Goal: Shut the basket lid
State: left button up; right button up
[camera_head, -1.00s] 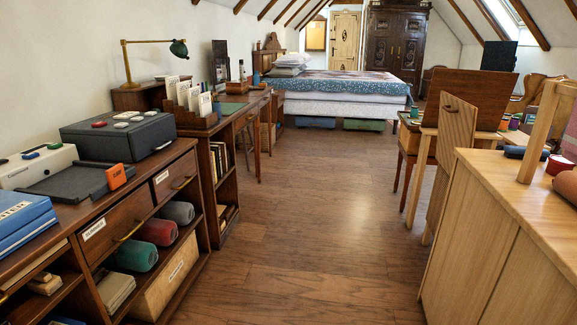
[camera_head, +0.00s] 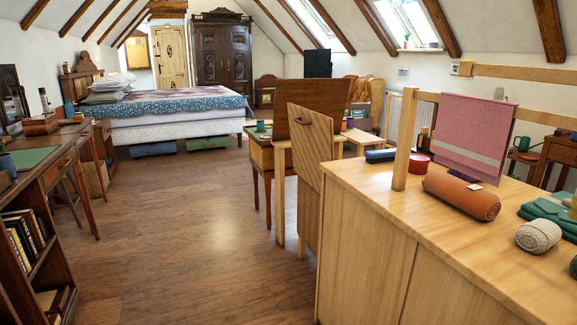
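I cannot make out for sure a basket or its lid in the head view. A tall tan panel with fine stripes and a dark handle (camera_head: 312,170) stands upright behind the light wooden cabinet. Whether it is part of a basket cannot be told, and its lower part is partly hidden by the cabinet. A brown upright board (camera_head: 335,103) rises just behind it, above a small wooden table or desk. Neither of my grippers is in view.
The light wooden cabinet (camera_head: 365,240) fills the right front, with an orange roll (camera_head: 460,196), a pale roll (camera_head: 538,236) and a pink cloth (camera_head: 476,130) on a rail. A bookcase (camera_head: 35,255) stands left. The wooden floor (camera_head: 190,220) between is clear toward the bed (camera_head: 180,125).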

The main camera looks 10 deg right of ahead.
aim_at(312, 135)
jog(key=i+j+z, duration=0.45)
jog(key=j+z, duration=0.1)
jog(key=z, duration=0.3)
jog(key=j+z, duration=0.1)
jog(key=z, duration=0.3)
jog(key=i+j+z, duration=0.1)
jog(key=z, duration=0.3)
jog(key=i+j+z, duration=0.1)
jog(key=j+z, duration=0.65)
jog(key=j, duration=0.25)
jog(key=j+z, duration=0.4)
jog(key=j, duration=1.1)
jog(key=k+j, duration=0.15)
jog(key=j, duration=0.2)
jog(key=j+z, duration=0.1)
jog(key=j, duration=0.3)
